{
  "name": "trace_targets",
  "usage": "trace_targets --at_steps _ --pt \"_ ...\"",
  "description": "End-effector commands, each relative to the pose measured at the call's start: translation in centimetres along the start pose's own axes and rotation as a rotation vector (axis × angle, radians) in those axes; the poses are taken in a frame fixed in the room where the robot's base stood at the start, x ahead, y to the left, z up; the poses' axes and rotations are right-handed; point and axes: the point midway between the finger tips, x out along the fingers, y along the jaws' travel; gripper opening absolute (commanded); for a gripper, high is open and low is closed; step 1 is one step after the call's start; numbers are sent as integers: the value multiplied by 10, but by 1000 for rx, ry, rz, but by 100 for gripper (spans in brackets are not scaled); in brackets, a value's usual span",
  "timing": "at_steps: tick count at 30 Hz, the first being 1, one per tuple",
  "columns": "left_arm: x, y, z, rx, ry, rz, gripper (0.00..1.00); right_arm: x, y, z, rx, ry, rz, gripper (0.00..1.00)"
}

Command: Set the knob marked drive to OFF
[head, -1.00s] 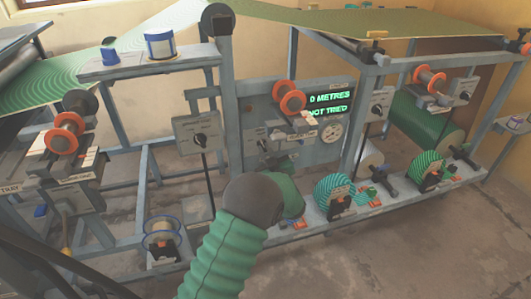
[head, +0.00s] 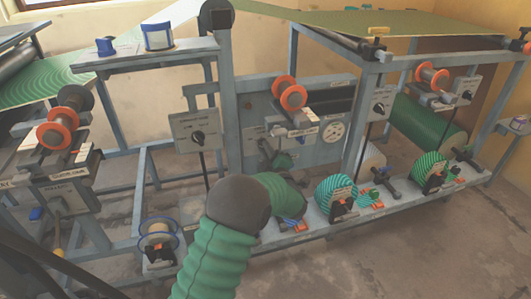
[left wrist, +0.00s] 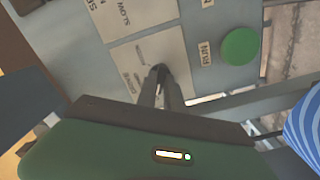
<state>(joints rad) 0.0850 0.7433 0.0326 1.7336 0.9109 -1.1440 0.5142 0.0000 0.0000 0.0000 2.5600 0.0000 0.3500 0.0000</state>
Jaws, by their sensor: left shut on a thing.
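The plate marked DRIVE (left wrist: 135,62) is on a grey panel in the left wrist view. In the head view my left gripper (head: 268,147) reaches the lower part of the central panel (head: 257,95), below the orange-flanged spool. My right gripper is not in view.
A green button (left wrist: 240,46) sits beside a RUN label (left wrist: 205,53). A plate reading SLOW (left wrist: 125,14) adjoins the drive plate. Another knob box (head: 196,131) stands to the left. Green-striped rolls (head: 335,194) line the lower rail.

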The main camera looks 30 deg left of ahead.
Motion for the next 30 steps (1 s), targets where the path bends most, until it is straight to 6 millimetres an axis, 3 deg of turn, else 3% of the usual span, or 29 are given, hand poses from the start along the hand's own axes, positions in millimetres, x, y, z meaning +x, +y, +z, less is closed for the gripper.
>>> trace_targets --at_steps 1,16,17,21,30 --pt "-2 -7 5 -4 -11 -12 0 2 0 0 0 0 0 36" --pt "-2 -7 5 -22 -11 -13 0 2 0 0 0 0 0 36" --pt "-2 -7 5 -22 -11 -13 14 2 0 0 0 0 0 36" --pt "-2 -5 4 -22 -8 -10 33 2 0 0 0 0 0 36" --pt "-2 -2 1 -24 -4 -5 34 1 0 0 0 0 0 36"
